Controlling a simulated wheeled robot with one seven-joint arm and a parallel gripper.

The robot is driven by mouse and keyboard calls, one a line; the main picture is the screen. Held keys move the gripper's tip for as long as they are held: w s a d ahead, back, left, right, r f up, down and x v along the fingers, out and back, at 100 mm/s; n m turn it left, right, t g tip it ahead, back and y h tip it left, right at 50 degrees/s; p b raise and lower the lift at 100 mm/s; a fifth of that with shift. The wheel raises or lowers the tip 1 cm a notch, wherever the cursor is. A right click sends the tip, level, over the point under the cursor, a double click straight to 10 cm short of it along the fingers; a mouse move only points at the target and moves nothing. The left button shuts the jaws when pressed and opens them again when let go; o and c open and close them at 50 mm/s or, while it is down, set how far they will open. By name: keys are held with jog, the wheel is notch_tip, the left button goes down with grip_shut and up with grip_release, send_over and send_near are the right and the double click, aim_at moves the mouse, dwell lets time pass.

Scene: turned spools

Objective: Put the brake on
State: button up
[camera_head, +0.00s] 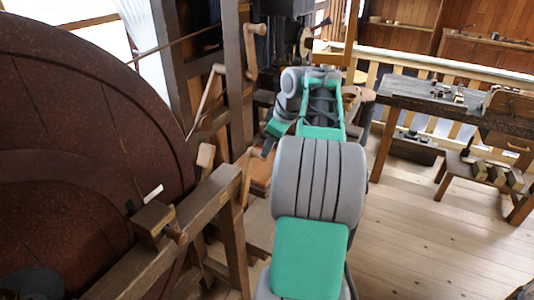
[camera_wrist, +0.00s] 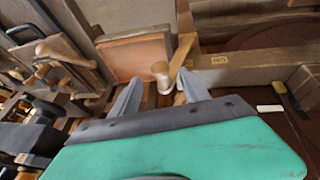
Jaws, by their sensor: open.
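A wooden lever (camera_wrist: 182,54) with a rounded peg handle (camera_wrist: 160,70) shows in the wrist view, in front of a reddish-brown wooden panel (camera_wrist: 135,58). A slim wooden lever (camera_head: 245,177) stands beside the frame in the head view. My gripper (camera_wrist: 160,76) is open, with one finger on each side of the peg handle in the picture; I cannot tell whether they touch it. In the head view my gripper (camera_head: 268,148) is partly hidden by my arm. A large dark red wheel (camera_head: 60,130) fills the left, with a wooden block (camera_head: 153,220) near its rim.
A wooden beam (camera_head: 165,238) runs along the wheel at the lower left. Upright posts (camera_head: 235,85) with crank handles (camera_head: 212,85) stand behind my gripper. A workbench (camera_head: 420,98) and a low stool (camera_head: 480,172) stand right. The plank floor (camera_head: 420,230) at right is clear.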

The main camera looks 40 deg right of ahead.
jog(key=x, duration=0.5)
jog(key=shift+w+f, duration=0.15)
jog(key=shift+f, duration=0.1)
grip_shut()
dwell(1.1)
